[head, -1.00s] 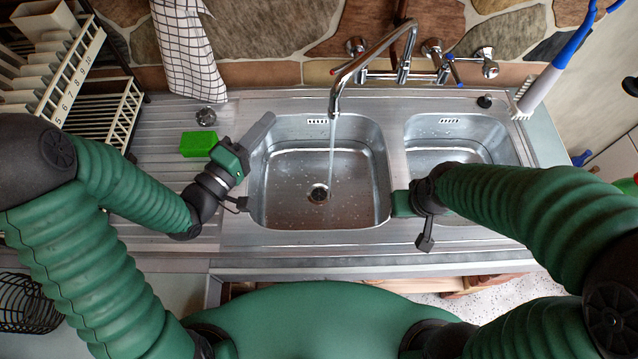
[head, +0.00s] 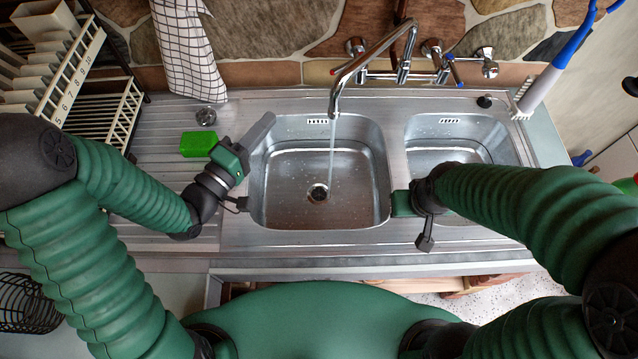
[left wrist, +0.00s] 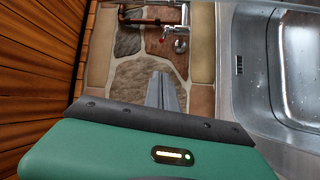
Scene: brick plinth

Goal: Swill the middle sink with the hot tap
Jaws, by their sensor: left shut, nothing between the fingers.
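Two steel basins show in the head view. Water (head: 332,150) runs from the chrome spout (head: 373,55) into the left basin (head: 285,205), whose floor is wet with drops. The right basin (head: 440,150) is partly hidden by my right arm; which one is the middle sink I cannot tell. A red-tipped lever (head: 334,71) shows beside the spout, and a red mark is on a tap (left wrist: 180,43) in the left wrist view. My left gripper (head: 268,118) is shut and empty over the left basin's left rim. My right gripper (head: 402,203) is at the divider between basins, jaws unclear.
A green sponge (head: 198,144) and a round steel plug (head: 206,116) lie on the drainboard. A dish rack (head: 105,110) and a checked towel (head: 187,50) are at the left. A blue-handled brush (head: 545,85) stands at the right. A blue-levered tap (head: 455,70) is behind.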

